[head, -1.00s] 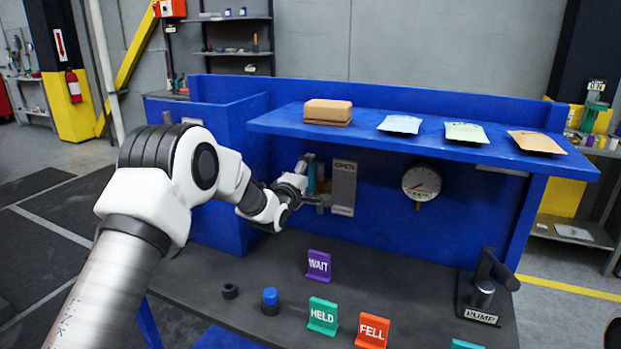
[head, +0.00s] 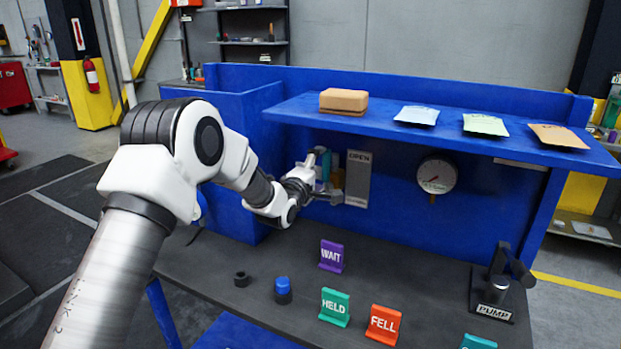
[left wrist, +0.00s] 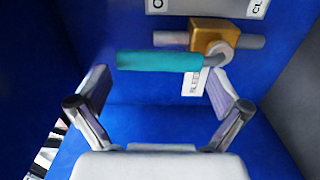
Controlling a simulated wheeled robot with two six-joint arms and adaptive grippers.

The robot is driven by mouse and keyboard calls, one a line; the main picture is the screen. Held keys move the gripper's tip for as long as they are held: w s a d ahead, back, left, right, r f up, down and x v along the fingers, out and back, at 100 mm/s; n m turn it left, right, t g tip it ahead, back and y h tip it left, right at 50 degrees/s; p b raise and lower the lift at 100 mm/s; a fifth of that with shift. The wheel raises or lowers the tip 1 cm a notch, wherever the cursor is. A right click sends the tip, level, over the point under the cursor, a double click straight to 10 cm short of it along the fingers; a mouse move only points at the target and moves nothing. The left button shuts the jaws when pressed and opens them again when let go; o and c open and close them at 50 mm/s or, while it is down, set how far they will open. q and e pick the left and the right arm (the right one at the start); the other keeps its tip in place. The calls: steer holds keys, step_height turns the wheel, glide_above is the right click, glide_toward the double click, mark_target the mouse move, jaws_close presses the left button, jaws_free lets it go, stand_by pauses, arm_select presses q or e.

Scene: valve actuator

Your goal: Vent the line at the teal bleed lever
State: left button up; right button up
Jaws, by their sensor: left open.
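The teal bleed lever (left wrist: 158,61) lies across the left wrist view, reaching left from its pivot on a brass valve body (left wrist: 212,34). It points toward the side where the plate (left wrist: 205,8) above starts with "O"; "CL" is at the plate's right end. My left gripper (left wrist: 157,84) is open, its two fingers spread below the lever in that view, with nothing between them. I cannot tell the gap in depth. In the head view, my left gripper (head: 330,194) is at the blue back panel by the valve, mostly hiding the lever. My right gripper is out of view.
A blue shelf (head: 400,131) with a brown box (head: 343,101) and several packets overhangs the valve. A gauge (head: 437,175) hangs right of the OPEN plate (head: 358,180). WAIT (head: 332,256), HELD (head: 335,307) and FELL (head: 383,325) signs and a pump (head: 493,290) stand on the bench.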

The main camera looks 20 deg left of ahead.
arm_select(q)
steer(key=s, duration=0.9)
steer(key=shift+s+a, duration=0.1)
